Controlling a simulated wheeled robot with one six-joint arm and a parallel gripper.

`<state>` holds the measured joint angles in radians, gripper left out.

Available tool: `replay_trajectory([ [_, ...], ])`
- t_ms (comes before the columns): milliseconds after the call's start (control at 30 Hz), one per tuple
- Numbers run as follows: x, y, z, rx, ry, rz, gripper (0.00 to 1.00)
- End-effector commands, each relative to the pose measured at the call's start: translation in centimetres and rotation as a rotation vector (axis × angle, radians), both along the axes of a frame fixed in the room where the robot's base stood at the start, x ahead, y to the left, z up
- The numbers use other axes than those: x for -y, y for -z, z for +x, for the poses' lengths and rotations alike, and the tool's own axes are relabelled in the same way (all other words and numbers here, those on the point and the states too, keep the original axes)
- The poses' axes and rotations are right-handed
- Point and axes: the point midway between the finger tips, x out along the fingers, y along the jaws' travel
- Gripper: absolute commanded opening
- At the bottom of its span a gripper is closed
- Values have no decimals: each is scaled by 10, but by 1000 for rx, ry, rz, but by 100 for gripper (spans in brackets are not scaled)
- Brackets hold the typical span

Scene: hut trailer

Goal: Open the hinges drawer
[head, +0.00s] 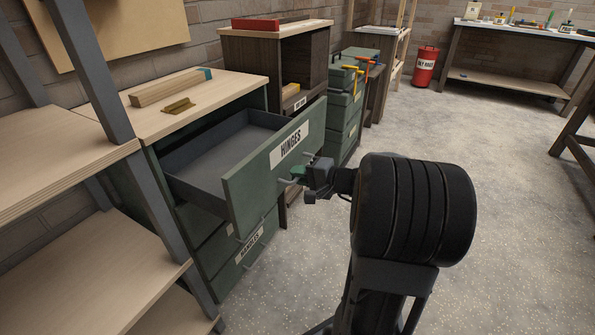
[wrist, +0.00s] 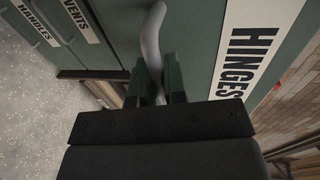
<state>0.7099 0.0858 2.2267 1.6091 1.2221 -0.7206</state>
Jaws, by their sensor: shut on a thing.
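The hinges drawer (head: 240,180) is a green-fronted drawer with a white HINGES label (head: 289,144). It stands pulled far out of the green cabinet, and its grey inside looks empty. My gripper (head: 298,173) is at the drawer front, below and right of the label. In the wrist view, the two green fingers of my gripper (wrist: 160,82) are shut on the grey bar handle (wrist: 152,40), one on each side of it. The HINGES label (wrist: 247,48) is right of the fingers there. Part of the handle is hidden by the fingers.
The cabinet top (head: 180,100) holds a wooden block (head: 170,87) and a brass hinge (head: 179,106). Below is a shut HANDLES drawer (head: 250,246). A wooden shelf rack (head: 60,150) stands close at left. The floor (head: 500,230) at right is clear.

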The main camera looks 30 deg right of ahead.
Motion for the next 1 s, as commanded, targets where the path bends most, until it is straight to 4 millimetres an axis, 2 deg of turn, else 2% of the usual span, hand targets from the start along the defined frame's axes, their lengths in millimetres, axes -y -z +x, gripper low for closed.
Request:
replay_trajectory([
  [467,-3,0,-4,0,-17,0,0],
  [500,-3,0,-4,0,-17,0,14],
  [733,-3,0,-4,-1,-14,1,36],
  [1000,-1,-1,-5,0,-12,0,38],
])
